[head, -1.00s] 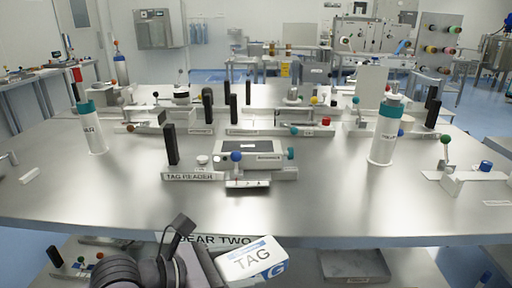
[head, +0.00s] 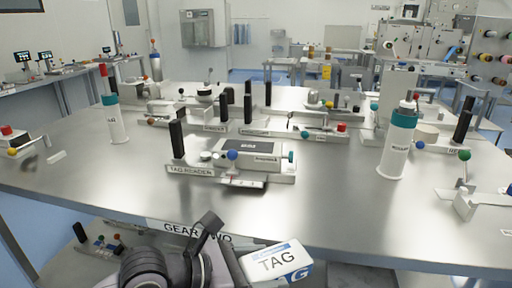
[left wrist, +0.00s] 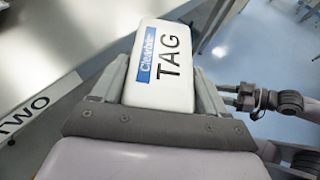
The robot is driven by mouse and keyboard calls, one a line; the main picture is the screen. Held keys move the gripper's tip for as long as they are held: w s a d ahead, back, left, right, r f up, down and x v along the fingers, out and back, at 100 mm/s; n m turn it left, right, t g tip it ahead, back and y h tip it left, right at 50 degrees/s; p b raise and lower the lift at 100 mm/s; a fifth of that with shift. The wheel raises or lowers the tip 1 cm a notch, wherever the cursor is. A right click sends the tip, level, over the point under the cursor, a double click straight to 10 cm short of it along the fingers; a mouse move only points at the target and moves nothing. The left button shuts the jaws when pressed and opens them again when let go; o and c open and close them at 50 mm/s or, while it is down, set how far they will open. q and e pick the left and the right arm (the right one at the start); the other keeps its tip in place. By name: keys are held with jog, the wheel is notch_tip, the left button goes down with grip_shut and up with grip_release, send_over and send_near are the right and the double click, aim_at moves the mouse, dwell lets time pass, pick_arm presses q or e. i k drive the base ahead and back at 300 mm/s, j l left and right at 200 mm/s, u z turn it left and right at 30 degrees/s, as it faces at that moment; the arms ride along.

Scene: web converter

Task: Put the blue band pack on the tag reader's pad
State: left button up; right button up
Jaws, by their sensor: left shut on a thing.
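The blue band pack (head: 277,262) is a white block with a blue band and the word TAG. My left gripper (head: 240,268) is shut on it, low in front of the table's near edge. In the left wrist view the pack (left wrist: 160,68) sits between the two fingers of the left gripper (left wrist: 160,98). The tag reader (head: 270,162) stands on the table beyond, behind a TAG READER label, with a dark flat pad (head: 250,146) on top. The pad looks bare apart from a small marking. The pack is apart from the reader.
A white, teal-topped bottle (head: 397,146) stands to the right. The table's front (head: 300,222) is clear. A GEAR TWO label (head: 197,232) is on its edge.

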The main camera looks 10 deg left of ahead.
aim_at(249, 146)
jog(key=i+l+u, duration=0.1)
jog(key=l, duration=0.2)
jog(key=i+l, duration=0.1)
jog(key=l, duration=0.25)
jog(key=i+l+u, duration=0.15)
jog(key=i+l, duration=0.3)
